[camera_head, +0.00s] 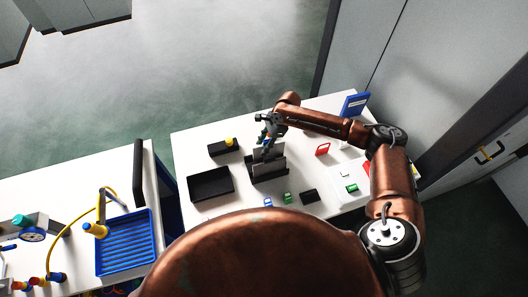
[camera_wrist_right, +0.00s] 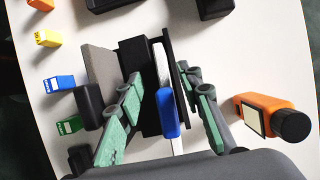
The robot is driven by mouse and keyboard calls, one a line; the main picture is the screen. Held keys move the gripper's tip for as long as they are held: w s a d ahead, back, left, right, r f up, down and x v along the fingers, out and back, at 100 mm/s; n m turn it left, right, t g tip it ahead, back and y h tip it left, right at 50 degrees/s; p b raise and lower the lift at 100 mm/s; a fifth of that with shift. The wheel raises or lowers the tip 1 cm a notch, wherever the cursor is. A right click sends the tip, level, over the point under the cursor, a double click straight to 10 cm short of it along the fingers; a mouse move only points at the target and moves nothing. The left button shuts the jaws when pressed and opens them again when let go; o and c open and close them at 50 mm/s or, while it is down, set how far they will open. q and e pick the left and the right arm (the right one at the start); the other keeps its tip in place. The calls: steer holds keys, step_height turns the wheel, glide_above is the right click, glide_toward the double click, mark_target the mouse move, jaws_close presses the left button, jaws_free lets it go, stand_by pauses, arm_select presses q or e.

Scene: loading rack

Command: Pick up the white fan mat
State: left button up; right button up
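A thin white piece (camera_wrist_right: 162,64), seen edge-on with a blue part (camera_wrist_right: 168,112) on it, stands upright in a black rack (camera_wrist_right: 138,62). It may be the white fan mat; its face is hidden. The rack also shows in the head view (camera_head: 268,175), with grey upright plates (camera_head: 268,154). My right gripper (camera_wrist_right: 160,76) is open, its green-padded fingers on either side of the rack and the white piece. In the head view the right gripper (camera_head: 268,132) is above the rack, pointing down. I cannot tell whether the fingers touch anything. My left gripper is out of view.
A black tray (camera_head: 211,184) and a small dark box with a yellow piece (camera_head: 229,142) lie left of the rack. A white tray (camera_head: 345,187) is to the right. A blue tray (camera_head: 125,245) sits on the left table.

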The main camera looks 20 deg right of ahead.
mark_target(259, 150)
steer(key=shift+p+x, duration=0.35)
steer(key=shift+x, duration=1.55)
steer(key=shift+a, duration=0.15)
steer(key=shift+c, duration=0.5)
jaws_close()
